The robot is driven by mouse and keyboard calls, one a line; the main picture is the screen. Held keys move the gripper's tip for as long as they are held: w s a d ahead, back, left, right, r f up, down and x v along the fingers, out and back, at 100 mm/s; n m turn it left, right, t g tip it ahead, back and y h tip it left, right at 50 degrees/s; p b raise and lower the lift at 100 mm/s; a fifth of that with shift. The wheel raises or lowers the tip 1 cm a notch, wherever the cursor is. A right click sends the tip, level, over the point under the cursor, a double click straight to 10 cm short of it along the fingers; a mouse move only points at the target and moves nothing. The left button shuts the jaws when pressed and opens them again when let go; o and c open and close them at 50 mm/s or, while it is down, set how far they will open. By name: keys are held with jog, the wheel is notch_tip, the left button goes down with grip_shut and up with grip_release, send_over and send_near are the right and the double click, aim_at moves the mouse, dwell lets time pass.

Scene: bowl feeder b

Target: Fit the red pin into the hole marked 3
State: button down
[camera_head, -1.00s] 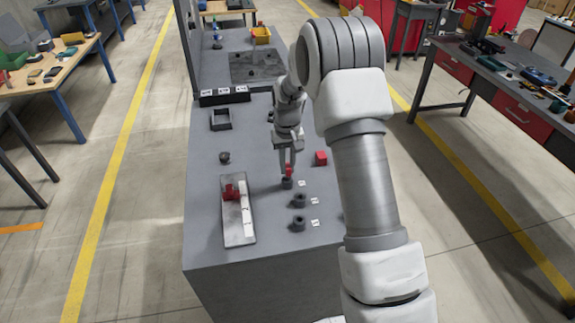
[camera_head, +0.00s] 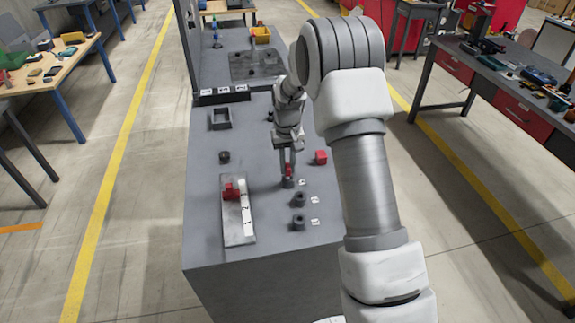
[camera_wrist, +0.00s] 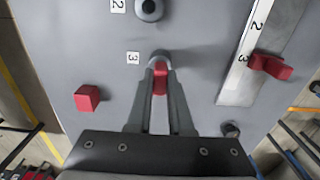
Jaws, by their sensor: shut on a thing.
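My gripper (camera_head: 288,172) is shut on the red pin (camera_wrist: 160,76), which shows between the fingertips in the wrist view. In the head view the red pin (camera_head: 289,170) is right at the dark round socket (camera_head: 288,183) nearest the gripper. In the wrist view that socket (camera_wrist: 159,55) lies just beyond the fingertips, beside the label 3 (camera_wrist: 133,58). The pin and fingers hide most of its hole. I cannot tell how deep the pin sits in it.
The socket by label 2 (camera_wrist: 149,9) is close by. A red cube (camera_head: 321,157) stands right of my gripper. A metal plate with a numbered strip (camera_head: 238,232) bears a red piece (camera_head: 231,191). A square black frame (camera_head: 220,119) and a dark round part (camera_head: 224,157) stand further left.

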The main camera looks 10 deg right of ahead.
jog(key=shift+f+b, duration=0.9)
jog(key=shift+f, duration=0.1)
dwell(3.2)
jog(key=c, duration=0.7)
grip_release()
jog(key=shift+c, duration=0.2)
jog(key=s+r+t, duration=0.1)
jog(key=s+r, duration=0.2)
jog(key=r, duration=0.9)
jog(key=s+r, duration=0.2)
jog(key=r, duration=0.9)
jog(key=s+r+t, duration=0.2)
jog(key=s+t, duration=0.2)
jog(key=s, duration=2.3)
jog(key=shift+s+r+t, duration=0.2)
jog(key=shift+r+t, duration=0.05)
jog(key=shift+t, duration=0.05)
